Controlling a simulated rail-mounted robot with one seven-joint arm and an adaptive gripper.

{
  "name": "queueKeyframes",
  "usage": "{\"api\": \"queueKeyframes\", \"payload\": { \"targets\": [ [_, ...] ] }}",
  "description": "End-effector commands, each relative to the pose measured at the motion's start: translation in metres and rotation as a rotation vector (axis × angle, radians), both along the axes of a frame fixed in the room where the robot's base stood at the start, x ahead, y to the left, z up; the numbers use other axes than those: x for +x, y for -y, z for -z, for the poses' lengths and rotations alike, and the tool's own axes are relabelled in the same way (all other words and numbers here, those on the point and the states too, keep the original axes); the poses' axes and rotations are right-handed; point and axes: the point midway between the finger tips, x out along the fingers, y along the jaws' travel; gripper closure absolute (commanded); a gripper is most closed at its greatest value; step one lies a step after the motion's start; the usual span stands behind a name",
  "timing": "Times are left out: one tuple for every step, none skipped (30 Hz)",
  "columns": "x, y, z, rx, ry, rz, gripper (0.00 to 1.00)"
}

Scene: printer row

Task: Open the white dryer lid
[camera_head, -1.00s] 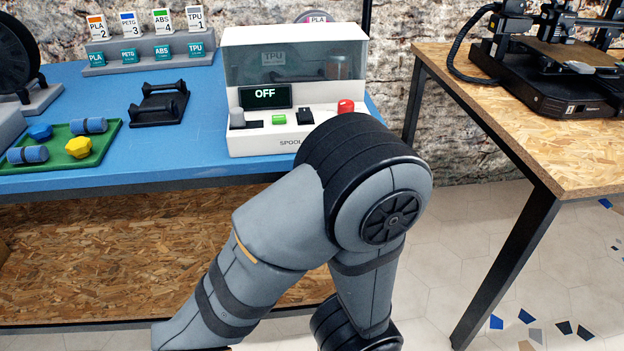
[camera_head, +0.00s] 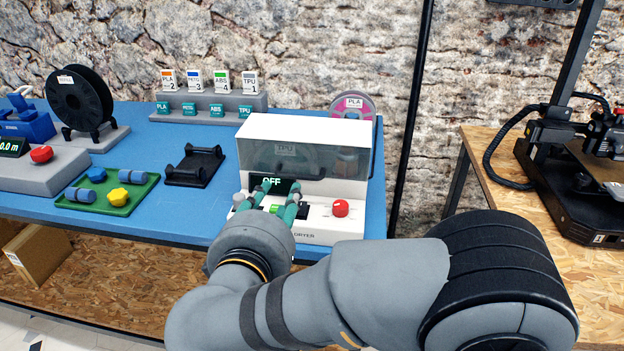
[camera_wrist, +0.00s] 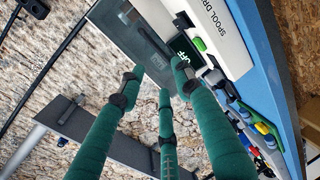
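The spool dryer (camera_head: 318,228) stands on the blue table in the head view, with a red knob and a display reading OFF. Its white dryer lid (camera_head: 300,129), with a smoky see-through front, is down. A spool shows dimly inside. My gripper (camera_head: 270,186) has its green fingers at the dryer's front, around the display and just below the lid's front edge. I cannot tell whether they touch it. The wrist view shows the fingers spread apart with nothing between them, and the display (camera_wrist: 184,46) and smoky lid front beyond the tips.
Left of the dryer are a black spool stand (camera_head: 194,166), a green tray (camera_head: 140,193) of small parts and a grey box with a red button (camera_head: 41,154). Labelled cards on a rack (camera_head: 225,104) and a pink spool (camera_head: 353,104) stand behind. A printer table (camera_head: 487,147) is at right.

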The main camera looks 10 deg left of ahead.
Motion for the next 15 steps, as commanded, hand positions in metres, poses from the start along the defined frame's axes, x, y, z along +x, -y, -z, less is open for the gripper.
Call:
{"api": "queueKeyframes", "payload": {
  "targets": [
    [0.002,0.005,0.000,0.010,0.000,0.021,0.66],
    [0.004,0.007,0.001,0.013,0.000,0.029,0.66],
    [0.008,0.008,0.002,0.016,0.000,0.035,0.66],
    [0.011,0.008,0.003,0.018,0.000,0.036,0.66],
    [0.015,0.008,0.004,0.018,-0.001,0.036,0.66],
    [0.021,0.008,0.006,0.019,-0.001,0.037,0.66],
    [0.026,0.008,0.007,0.019,-0.001,0.037,0.66],
    [0.032,0.008,0.008,0.018,-0.002,0.038,0.66],
    [0.039,0.007,0.010,0.016,-0.002,0.038,0.66],
    [0.045,0.007,0.012,0.017,-0.003,0.038,0.66],
    [0.051,0.006,0.013,0.018,-0.003,0.038,0.66],
    [0.058,0.006,0.014,0.016,-0.003,0.037,0.66],
    [0.063,0.005,0.015,0.016,-0.003,0.036,0.66],
    [0.069,0.005,0.016,0.017,-0.002,0.036,0.66],
    [0.075,0.004,0.018,0.017,-0.003,0.036,0.66]
  ]
}}
